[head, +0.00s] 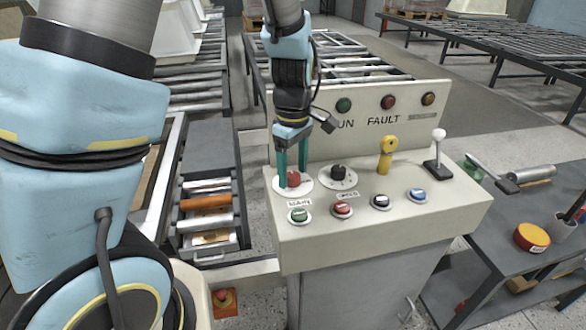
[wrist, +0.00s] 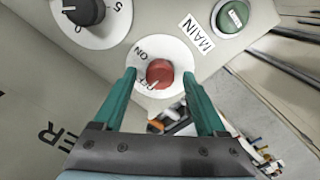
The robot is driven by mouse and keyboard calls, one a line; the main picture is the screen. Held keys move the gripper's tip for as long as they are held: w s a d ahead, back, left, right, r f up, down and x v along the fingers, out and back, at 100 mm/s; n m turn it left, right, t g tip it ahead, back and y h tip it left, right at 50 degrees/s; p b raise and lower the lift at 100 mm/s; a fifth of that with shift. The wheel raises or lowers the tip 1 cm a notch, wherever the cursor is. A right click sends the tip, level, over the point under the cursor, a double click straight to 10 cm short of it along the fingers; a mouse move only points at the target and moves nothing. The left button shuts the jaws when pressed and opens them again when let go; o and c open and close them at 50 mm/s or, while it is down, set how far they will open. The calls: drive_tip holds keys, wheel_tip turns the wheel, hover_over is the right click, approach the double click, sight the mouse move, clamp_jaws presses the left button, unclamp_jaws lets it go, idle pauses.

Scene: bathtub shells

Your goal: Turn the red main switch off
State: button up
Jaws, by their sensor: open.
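The red main switch (head: 293,178) is a round red knob on a white dial plate at the left end of the control panel (head: 435,210). In the wrist view the red knob (wrist: 160,73) sits on its dial with ON and OFF lettering, close to a MAIN label (wrist: 196,33). The knob's pointer seems to face toward the OFF lettering, though this is hard to tell. My gripper (head: 293,180) is above the switch, pointing down. In the wrist view its green fingers (wrist: 163,80) are open, one on each side of the knob with gaps.
A black rotary knob (head: 338,173) is right of the switch, with a yellow lever (head: 386,154) and white-topped lever (head: 437,148) beyond. Green (head: 299,215), red (head: 342,208), black (head: 381,202) and blue (head: 418,195) buttons line the front. A lamp board (head: 362,115) rises behind.

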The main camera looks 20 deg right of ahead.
sight(293, 175)
wheel_tip(293, 175, up, 11)
drive_tip(key=b, duration=0.1)
idle(0.4)
drive_tip(key=shift+f, duration=0.1)
drive_tip(key=a+f+m, duration=0.3)
drive_tip(key=a+m, duration=0.1)
drive_tip(key=a, duration=0.8)
drive_tip(key=w+a+f+m+t, duration=0.1)
drive_tip(key=a+f+m, duration=0.2)
drive_tip(key=a, duration=1)
drive_tip(key=shift+a+m+t, duration=0.2)
drive_tip(key=shift+m+t, duration=0.1)
drive_tip(key=shift+m, duration=0.1)
drive_tip(key=shift+c, duration=0.3)
